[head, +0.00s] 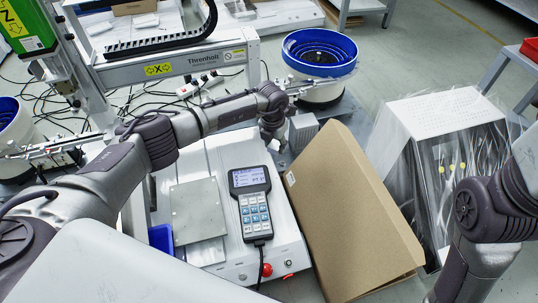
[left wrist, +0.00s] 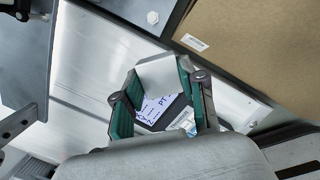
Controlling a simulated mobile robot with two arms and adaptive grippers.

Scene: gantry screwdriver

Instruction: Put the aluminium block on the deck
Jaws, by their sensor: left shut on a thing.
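My left gripper (head: 272,132) hangs down over the far right part of the machine's white deck (head: 215,155), beyond the handheld control pendant. In the left wrist view the gripper (left wrist: 158,98) is shut on the aluminium block (left wrist: 158,72), a pale grey piece between its green-padded fingers. I cannot clearly make out the block in the head view, and its gap above the deck is unclear. The deck's pale surface shows in the left wrist view (left wrist: 90,70) too. My right gripper is out of view; only its arm shows at the right.
The pendant (head: 250,200) lies on the deck beside a square metal plate (head: 198,210). A leaning cardboard sheet (head: 345,215) bounds the deck's right side. A grey feeder block (head: 303,130) and blue-rimmed bowl (head: 320,55) stand behind. A blue bin (head: 161,238) is at the left.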

